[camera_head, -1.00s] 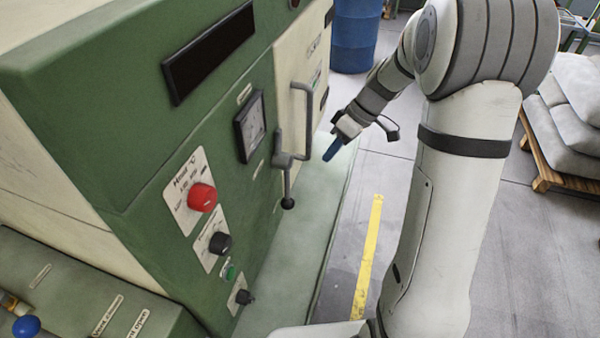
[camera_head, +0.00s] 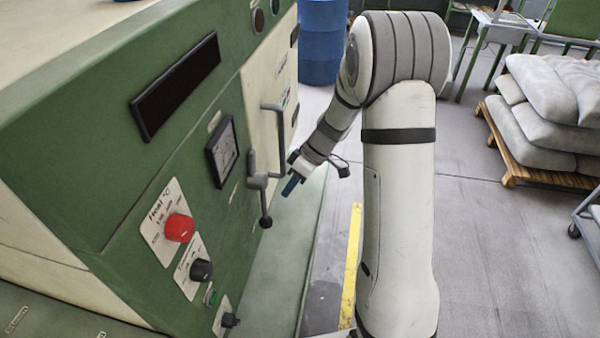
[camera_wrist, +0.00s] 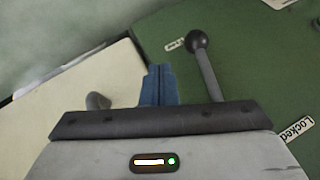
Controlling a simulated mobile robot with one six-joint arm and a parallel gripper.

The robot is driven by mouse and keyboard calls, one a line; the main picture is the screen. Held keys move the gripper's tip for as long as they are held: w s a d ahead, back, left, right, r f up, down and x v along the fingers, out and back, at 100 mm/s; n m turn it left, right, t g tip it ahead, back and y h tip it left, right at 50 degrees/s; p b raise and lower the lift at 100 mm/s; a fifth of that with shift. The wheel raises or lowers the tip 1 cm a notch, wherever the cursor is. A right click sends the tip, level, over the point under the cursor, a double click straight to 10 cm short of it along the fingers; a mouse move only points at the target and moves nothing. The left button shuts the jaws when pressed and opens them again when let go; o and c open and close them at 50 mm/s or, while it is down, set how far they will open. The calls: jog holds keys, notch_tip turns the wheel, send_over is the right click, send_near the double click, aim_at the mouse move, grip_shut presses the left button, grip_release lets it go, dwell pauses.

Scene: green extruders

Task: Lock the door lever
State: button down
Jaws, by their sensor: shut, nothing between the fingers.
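The door lever (camera_head: 265,203) is a grey rod with a dark ball at its end. In the head view it hangs down from a pivot below the grey door handle (camera_head: 281,140) on the cream door (camera_head: 259,96). In the wrist view the lever (camera_wrist: 207,70) stands to the right of my fingers, with its ball near a small label whose text I cannot fully read. A "Locked" label (camera_wrist: 297,129) lies farther right on the green panel. My gripper (camera_head: 290,187) has blue fingers, shut and empty, close to the lever's right side. In the wrist view the fingers (camera_wrist: 158,84) appear apart from the lever.
The green machine (camera_head: 110,170) fills the left, with a red knob (camera_head: 179,228) and a black knob (camera_head: 201,270). A blue barrel (camera_head: 322,40) stands behind. Sacks (camera_head: 555,110) on a pallet (camera_head: 535,170) are at the right. The floor between is clear.

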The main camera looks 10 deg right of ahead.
jog(key=s+a+f+p, duration=0.1)
jog(key=s+a+f, duration=0.2)
jog(key=a, duration=0.1)
jog(key=shift+f+p, duration=0.15)
jog(key=shift+p, duration=0.2)
jog(key=shift+s, duration=0.15)
jog(key=shift+d, duration=0.15)
